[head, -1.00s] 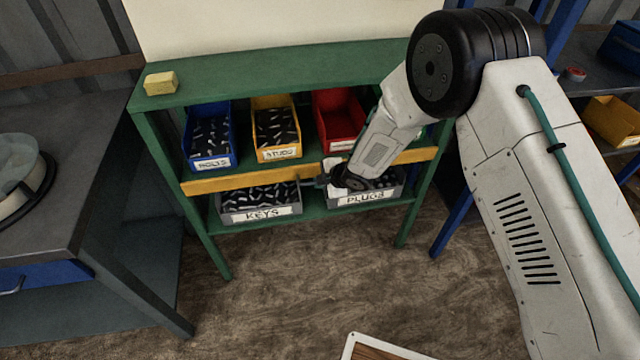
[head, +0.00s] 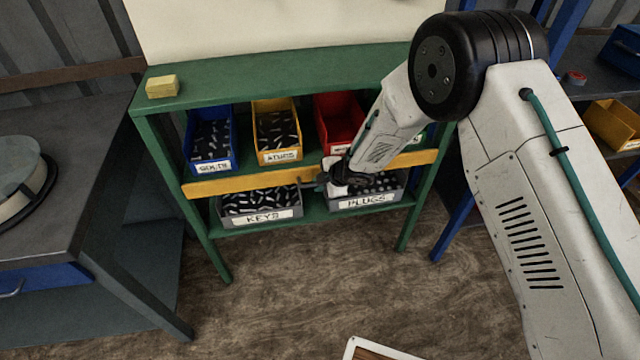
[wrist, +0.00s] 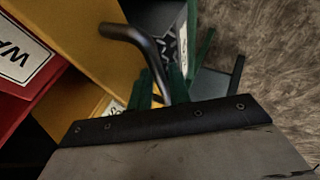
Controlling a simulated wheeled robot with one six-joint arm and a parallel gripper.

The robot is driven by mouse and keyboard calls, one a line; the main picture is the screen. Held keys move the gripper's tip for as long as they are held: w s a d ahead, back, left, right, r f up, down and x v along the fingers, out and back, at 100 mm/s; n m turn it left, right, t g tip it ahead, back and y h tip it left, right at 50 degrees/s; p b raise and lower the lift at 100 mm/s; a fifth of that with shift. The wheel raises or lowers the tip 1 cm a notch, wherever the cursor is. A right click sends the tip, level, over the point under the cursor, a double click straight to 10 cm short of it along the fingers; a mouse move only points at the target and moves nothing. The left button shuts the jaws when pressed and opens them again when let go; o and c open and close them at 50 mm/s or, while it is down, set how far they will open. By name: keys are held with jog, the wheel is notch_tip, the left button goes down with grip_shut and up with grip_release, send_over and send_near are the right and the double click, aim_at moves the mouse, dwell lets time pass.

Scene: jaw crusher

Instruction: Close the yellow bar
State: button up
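The yellow bar (head: 240,183) runs across the front of the green rack, between the upper and lower bins. In the wrist view the yellow bar (wrist: 85,45) fills the upper left. A dark bent handle (wrist: 152,45) sticks out from it and passes behind the dark edge of my gripper. My gripper (head: 328,180) is at the front of the bar, right of its middle, at the handle. The gripper hides part of the bar.
The blue (head: 211,143), yellow (head: 277,130) and red (head: 338,122) bins stand above the bar. The grey KEYS (head: 262,216) and PLUGS (head: 366,200) bins stand below. A yellow block (head: 162,87) lies on the rack top. A grey workbench (head: 75,190) stands left.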

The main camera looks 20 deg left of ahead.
jog(key=shift+d, duration=0.1)
jog(key=v, duration=0.7)
jog(key=shift+d+r, duration=0.2)
jog(key=shift+r, duration=0.05)
jog(key=shift+s, duration=0.1)
